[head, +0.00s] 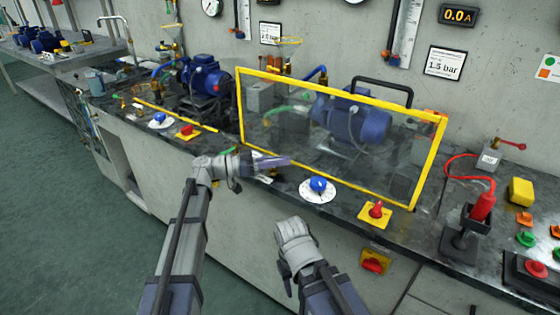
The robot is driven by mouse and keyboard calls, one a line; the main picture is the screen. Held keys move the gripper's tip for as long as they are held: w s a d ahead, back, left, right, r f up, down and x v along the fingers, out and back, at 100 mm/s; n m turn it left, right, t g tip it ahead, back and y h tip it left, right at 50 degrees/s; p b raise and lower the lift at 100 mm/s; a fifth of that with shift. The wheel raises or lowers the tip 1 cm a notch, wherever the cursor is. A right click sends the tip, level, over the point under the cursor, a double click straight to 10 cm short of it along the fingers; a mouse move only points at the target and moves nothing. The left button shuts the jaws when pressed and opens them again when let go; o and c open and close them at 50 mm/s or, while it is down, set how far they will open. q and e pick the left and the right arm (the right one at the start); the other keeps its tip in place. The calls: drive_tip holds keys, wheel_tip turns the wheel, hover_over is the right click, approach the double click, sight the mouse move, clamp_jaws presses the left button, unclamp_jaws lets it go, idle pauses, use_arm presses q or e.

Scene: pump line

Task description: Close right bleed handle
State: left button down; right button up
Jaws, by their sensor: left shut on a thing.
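My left gripper (257,164) is at the front edge of the bench, just left of the blue knob on the white dial. It is shut on a slim purple-grey piece (275,161), and the jaws hide part of this. My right gripper (283,272) is low in front of the bench front, and its fingertips do not show clearly. The right blue pump (352,120) stands behind a clear guard with a yellow frame (330,94). A red lever (511,144) sits on a grey box at the right. I cannot tell which part is the right bleed handle.
On the bench front edge are a blue knob (318,184) on a white dial and a red switch (376,209) on a yellow plate. A red tool (481,207) stands in a dark holder at the right. A second blue pump (205,77) is at the left.

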idle(0.4)
use_arm(q)
drive_tip(key=c, duration=0.9)
unclamp_jaws()
drive_tip(key=shift+o, duration=0.2)
drive_tip(key=shift+a, duration=0.1)
drive_tip(key=a, duration=0.5)
drive_tip(key=s+a, duration=0.1)
drive_tip(key=a, duration=0.1)
drive_tip(key=shift+s+a, duration=0.1)
drive_tip(key=shift+a, duration=0.2)
